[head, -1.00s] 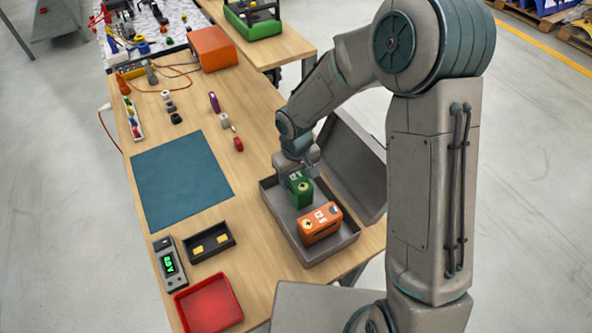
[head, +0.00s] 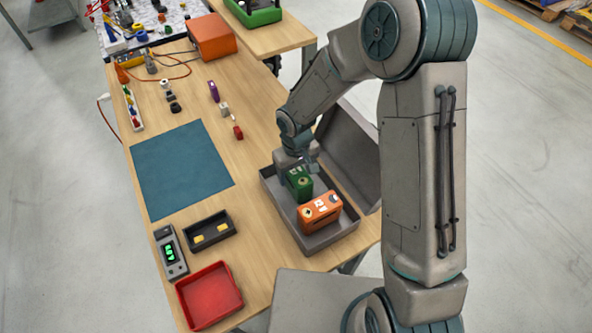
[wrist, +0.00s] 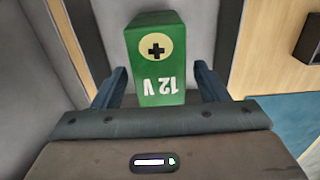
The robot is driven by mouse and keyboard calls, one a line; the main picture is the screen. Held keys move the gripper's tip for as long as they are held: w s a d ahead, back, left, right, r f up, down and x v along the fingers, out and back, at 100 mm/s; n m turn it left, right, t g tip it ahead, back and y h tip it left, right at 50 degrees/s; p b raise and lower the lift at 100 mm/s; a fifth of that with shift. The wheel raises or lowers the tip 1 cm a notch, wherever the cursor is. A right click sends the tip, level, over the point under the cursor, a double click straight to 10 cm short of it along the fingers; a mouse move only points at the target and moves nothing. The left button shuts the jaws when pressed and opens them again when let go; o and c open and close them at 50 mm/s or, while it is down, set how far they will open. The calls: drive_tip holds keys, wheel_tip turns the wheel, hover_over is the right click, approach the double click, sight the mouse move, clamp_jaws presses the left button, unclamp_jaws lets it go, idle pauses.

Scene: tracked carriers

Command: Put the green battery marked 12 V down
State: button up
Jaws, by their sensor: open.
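The green battery marked 12 V (head: 299,184) stands upright in the open grey case (head: 281,215), behind an orange battery (head: 320,211). In the wrist view the green battery (wrist: 157,60) shows its round plus mark and its 12 V label, which reads upside down. My gripper (wrist: 159,80) is open, with one dark finger on each side of the battery and a gap visible on both sides. In the head view my gripper (head: 301,163) is right above and behind the battery. The battery's base is hidden there by the case wall and the orange battery.
The case's raised lid (head: 350,150) stands close to the right of my gripper. On the table are a blue mat (head: 181,170), a black tray (head: 208,232), a meter (head: 171,252) and a red tray (head: 209,296). The mat is bare.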

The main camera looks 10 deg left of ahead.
wheel_tip(320, 180, up, 12)
drive_tip(key=s+d+r+m+t, duration=0.1)
drive_tip(key=s+d+r+m, duration=0.1)
drive_tip(key=s+d+r, duration=0.2)
drive_tip(key=s+d+r+m+t, duration=0.1)
drive_tip(key=s+d+r+m, duration=0.2)
drive_tip(key=s+d, duration=0.3)
drive_tip(key=s+d+r+m+t, duration=0.1)
drive_tip(key=s+d+r, duration=0.4)
drive_tip(key=d, duration=0.6)
drive_tip(key=shift+d+r+m+t+b, duration=0.15)
drive_tip(key=shift+r+m+t+b, duration=0.15)
drive_tip(key=shift+r+m, duration=0.35)
drive_tip(key=shift+f, duration=0.1)
